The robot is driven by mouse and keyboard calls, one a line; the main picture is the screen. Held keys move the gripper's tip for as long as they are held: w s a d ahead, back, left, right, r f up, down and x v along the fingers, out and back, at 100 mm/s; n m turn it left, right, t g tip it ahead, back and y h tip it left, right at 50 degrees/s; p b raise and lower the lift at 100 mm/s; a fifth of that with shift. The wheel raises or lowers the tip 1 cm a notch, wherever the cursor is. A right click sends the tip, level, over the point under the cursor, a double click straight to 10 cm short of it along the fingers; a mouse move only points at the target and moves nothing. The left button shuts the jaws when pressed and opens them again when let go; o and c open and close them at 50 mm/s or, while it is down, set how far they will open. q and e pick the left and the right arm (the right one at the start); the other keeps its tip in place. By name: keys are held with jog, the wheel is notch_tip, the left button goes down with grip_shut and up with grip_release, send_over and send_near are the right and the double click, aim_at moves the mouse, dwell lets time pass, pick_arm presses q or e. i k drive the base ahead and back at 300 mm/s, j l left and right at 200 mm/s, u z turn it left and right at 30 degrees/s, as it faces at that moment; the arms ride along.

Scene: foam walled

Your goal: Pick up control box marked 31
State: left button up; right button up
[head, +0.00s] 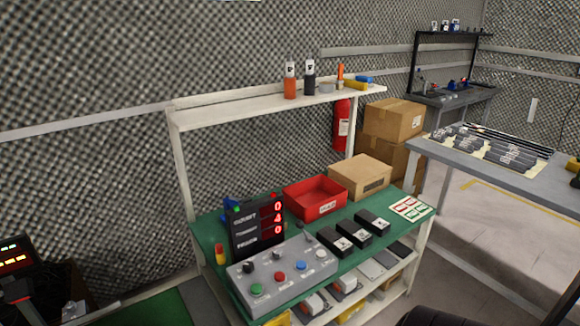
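Three black boxes with small white labels lie in a slanting row on the green bench top: a left one (334,243), a middle one (353,233) and a right one (372,222). The labels are too small to read, so I cannot tell which, if any, is marked 31. A grey control panel (281,271) with coloured buttons and black knobs lies at the bench's front left. Neither of my grippers is in view.
The green bench (208,232) also holds a black display (258,228) with red digits, a red bin (314,198), a cardboard box (360,177) and a label sheet (411,208). A white shelf (230,110) overhangs its back. A grey table (490,172) stands right.

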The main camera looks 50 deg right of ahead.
aim_at(335, 242)
jog(key=z, duration=1.95)
jog(key=i+l+u, duration=0.1)
jog(key=u, duration=0.5)
jog(key=i+l+u, duration=0.15)
jog(key=l+u, duration=0.25)
jog(key=l, duration=0.6)
jog(key=l+u, duration=0.45)
jog(key=l, duration=0.6)
